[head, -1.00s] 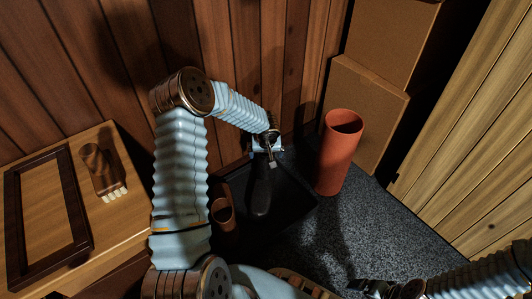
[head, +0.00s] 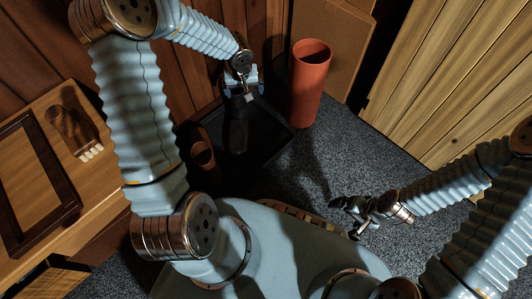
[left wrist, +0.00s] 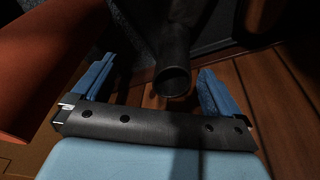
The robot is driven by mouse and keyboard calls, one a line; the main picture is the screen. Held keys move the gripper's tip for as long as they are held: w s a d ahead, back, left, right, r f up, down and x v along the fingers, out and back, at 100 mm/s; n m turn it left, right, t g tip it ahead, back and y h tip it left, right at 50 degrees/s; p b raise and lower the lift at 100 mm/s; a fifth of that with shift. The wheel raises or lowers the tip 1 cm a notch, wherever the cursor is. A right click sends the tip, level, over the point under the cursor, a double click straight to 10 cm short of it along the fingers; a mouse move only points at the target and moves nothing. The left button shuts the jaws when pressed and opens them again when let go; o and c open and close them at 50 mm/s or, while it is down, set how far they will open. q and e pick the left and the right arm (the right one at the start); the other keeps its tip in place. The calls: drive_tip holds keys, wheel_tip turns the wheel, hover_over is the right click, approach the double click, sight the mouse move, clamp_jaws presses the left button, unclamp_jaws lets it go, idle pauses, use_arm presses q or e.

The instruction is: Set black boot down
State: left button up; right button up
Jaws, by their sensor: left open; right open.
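The black boot (head: 237,130) stands on the black tray (head: 270,152) on the floor, with its shaft pointing up. In the left wrist view the boot's open top (left wrist: 172,82) shows between and beyond the fingers, with gaps on both sides. My left gripper (head: 243,88) is at the top of the shaft; its blue fingers are spread in the left wrist view (left wrist: 152,88). The boot's sole is hard to make out against the dark tray. My right gripper (head: 347,218) is open and empty above the carpet, well apart from the boot.
A brown boot-like item (head: 203,155) stands at the tray's left. An orange cylinder (head: 311,85) stands behind right. Cardboard boxes (head: 335,40) and wood walls close the back. A wooden bench (head: 95,185) with a frame and brush is left. Grey carpet (head: 400,155) is clear at right.

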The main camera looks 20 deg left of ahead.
use_arm(q)
drive_tip(key=s+d+f+m+g+h, duration=0.1)
drive_tip(key=s+d+f+m+h, duration=0.15)
drive_tip(key=s+d+f, duration=0.4)
drive_tip(key=s+d+f+m+g+h, duration=0.1)
drive_tip(key=s+d+f+h, duration=0.25)
drive_tip(key=s+d, duration=0.55)
drive_tip(key=s+d+f+y, duration=0.1)
drive_tip(key=s+d+f, duration=0.2)
drive_tip(key=s, duration=0.3)
drive_tip(key=shift+d+f, duration=0.15)
drive_tip(key=shift+f, duration=0.45)
wheel_tip(320, 180, up, 12)
drive_tip(key=p, duration=1.2)
drive_tip(key=shift+d, duration=0.3)
drive_tip(key=shift+s+r+m, duration=0.1)
drive_tip(key=shift+m, duration=0.15)
